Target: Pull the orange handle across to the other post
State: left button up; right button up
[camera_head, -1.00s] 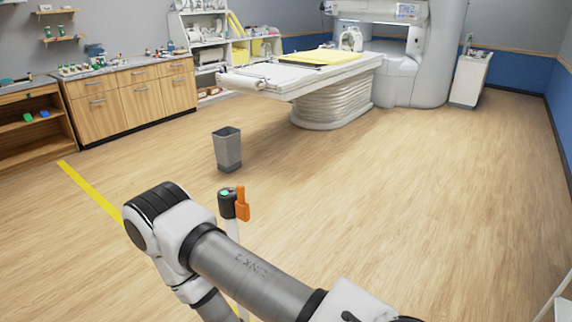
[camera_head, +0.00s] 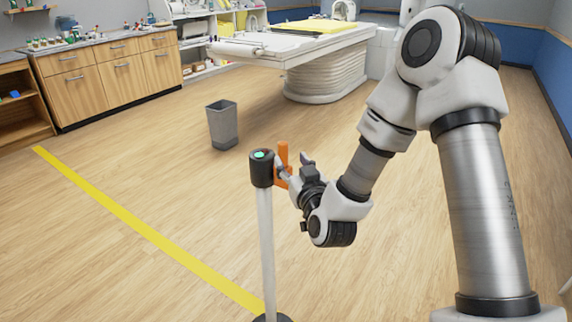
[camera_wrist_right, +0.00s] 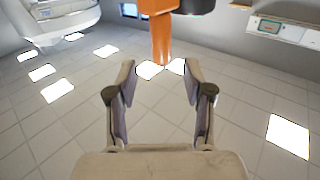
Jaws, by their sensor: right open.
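The orange handle (camera_head: 283,150) sits upright on the right side of the dark head of a white post (camera_head: 266,235). The head has a green light on top. My right gripper (camera_head: 293,170) is open at the handle, with its fingers pointing toward it. In the right wrist view, the orange handle (camera_wrist_right: 161,38) hangs down at the far end of the gap between the open fingers (camera_wrist_right: 159,72), with nothing clamped. Whether a finger touches it, I cannot tell. My left gripper is not in view. No second post shows.
A yellow floor line (camera_head: 140,228) runs to the post's base. A grey bin (camera_head: 222,125) stands behind the post. The scanner bed (camera_head: 300,45) is at the back and wooden cabinets (camera_head: 110,82) are at the left.

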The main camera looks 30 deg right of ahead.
aim_at(285, 152)
jog(key=p+x, duration=0.1)
jog(key=x, duration=0.6)
jog(key=shift+s+a, duration=0.1)
grip_shut()
jog(key=shift+f, duration=0.1)
